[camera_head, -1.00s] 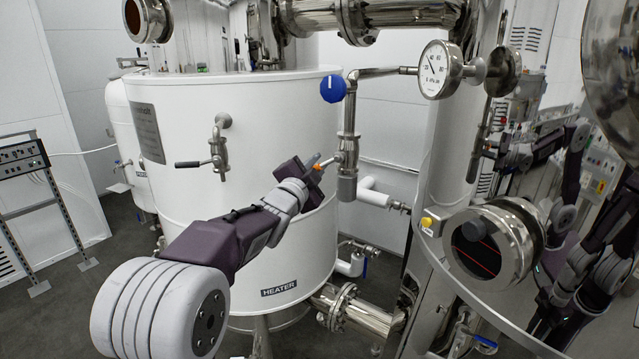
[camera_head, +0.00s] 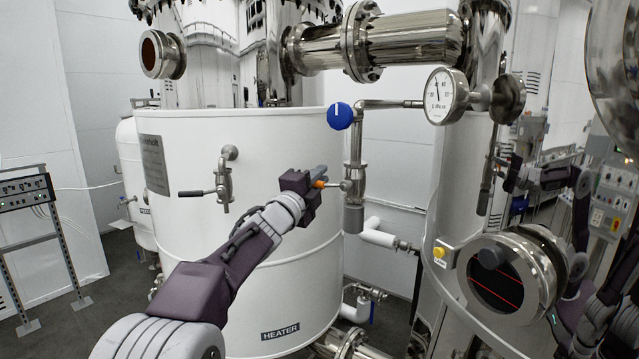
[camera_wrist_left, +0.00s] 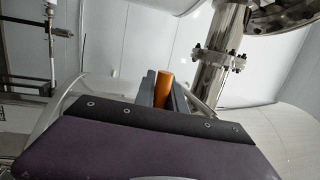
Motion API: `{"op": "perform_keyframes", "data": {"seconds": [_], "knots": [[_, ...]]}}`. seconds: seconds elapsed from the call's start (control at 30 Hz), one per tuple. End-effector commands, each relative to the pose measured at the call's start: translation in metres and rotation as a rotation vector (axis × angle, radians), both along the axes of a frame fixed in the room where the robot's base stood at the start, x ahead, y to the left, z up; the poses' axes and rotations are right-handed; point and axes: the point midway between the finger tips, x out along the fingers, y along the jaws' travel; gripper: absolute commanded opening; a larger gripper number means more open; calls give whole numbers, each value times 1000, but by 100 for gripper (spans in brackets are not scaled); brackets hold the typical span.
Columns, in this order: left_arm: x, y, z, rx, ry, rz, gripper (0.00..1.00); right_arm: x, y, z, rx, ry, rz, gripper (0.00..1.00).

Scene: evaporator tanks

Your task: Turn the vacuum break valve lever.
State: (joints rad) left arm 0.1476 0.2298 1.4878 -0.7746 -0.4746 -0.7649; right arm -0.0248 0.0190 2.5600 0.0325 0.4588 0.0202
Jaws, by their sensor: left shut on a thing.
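The vacuum break valve (camera_head: 354,184) sits on the vertical steel pipe right of the white heater tank. Its lever points left from the pipe, roughly level, and ends in an orange grip (camera_head: 320,183). My left gripper (camera_head: 319,178) is shut on this orange grip, in front of the tank wall. In the left wrist view the orange grip (camera_wrist_left: 163,89) stands between the two grey fingers (camera_wrist_left: 162,92), its lower part hidden by the gripper body.
The white heater tank (camera_head: 240,290) stands close behind my left arm, with another valve handle (camera_head: 195,193) on its front. A blue knob (camera_head: 340,116) and a pressure gauge (camera_head: 446,96) are above. A polished vessel with a round port (camera_head: 500,275) stands at right.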

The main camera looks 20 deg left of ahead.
Motion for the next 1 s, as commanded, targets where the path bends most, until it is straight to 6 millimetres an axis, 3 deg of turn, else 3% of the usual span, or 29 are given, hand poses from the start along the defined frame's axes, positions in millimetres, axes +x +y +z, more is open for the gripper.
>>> {"op": "perform_keyframes", "data": {"seconds": [0.43,0.47,0.5,0.53,0.83,1.0], "knots": [[0,0,2,8,-5,0,0,0,0,0,0,0,0,36],[0,0,2,8,-5,0,23,0,0,0,0,0,0,36],[0,0,2,8,-5,0,35,0,0,0,0,0,0,36],[0,0,2,8,-5,0,37,0,0,0,0,0,0,36],[-1,0,0,7,-3,0,37,0,0,-1,0,0,0,36],[-23,5,-7,6,-5,2,37,0,0,-16,0,0,0,36]]}}
